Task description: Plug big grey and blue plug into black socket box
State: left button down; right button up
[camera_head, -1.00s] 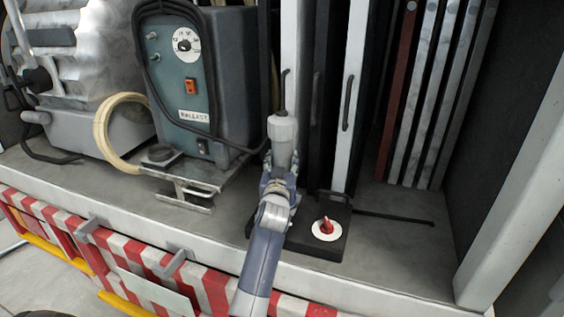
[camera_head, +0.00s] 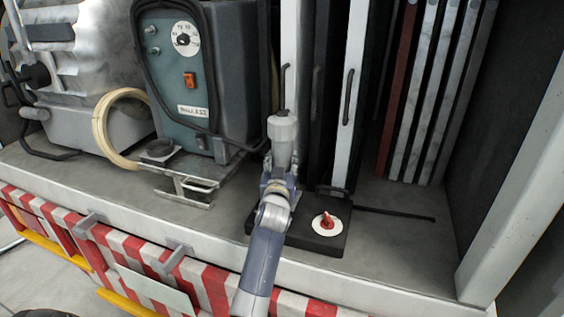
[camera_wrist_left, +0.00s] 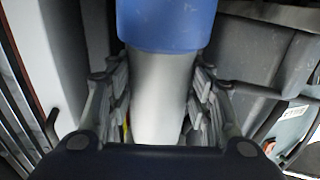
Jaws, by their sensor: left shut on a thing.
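The big plug (camera_head: 283,137) is upright in the head view, with its light grey top showing. In the left wrist view its grey body and blue end (camera_wrist_left: 166,24) show large. My left gripper (camera_head: 280,172) is shut on the plug, with a finger on each side of its grey body. The black socket box (camera_head: 302,239) lies flat on the truck floor, with a red switch (camera_head: 327,222) on a white disc. The gripper and plug are over its left part in the picture. The arm hides that part, so I cannot tell whether plug and socket touch. My right gripper is not in view.
A grey-blue ballast box (camera_head: 178,85) with a black cable stands to the left, behind a small metal stand (camera_head: 187,187). Upright panels with handles (camera_head: 348,97) stand close behind the plug. A thin black rod or cable (camera_head: 395,214) lies right of the socket box on clear floor.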

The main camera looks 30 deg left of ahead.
aim_at(281, 152)
pick_arm(q)
jog(key=shift+f, duration=0.25)
jog(key=c, duration=0.7)
grip_release()
jog(key=o, duration=0.3)
jog(key=shift+f, duration=0.25)
jog(key=shift+r, duration=0.2)
jog(key=shift+r+p, duration=2)
jog(key=shift+r, duration=0.5)
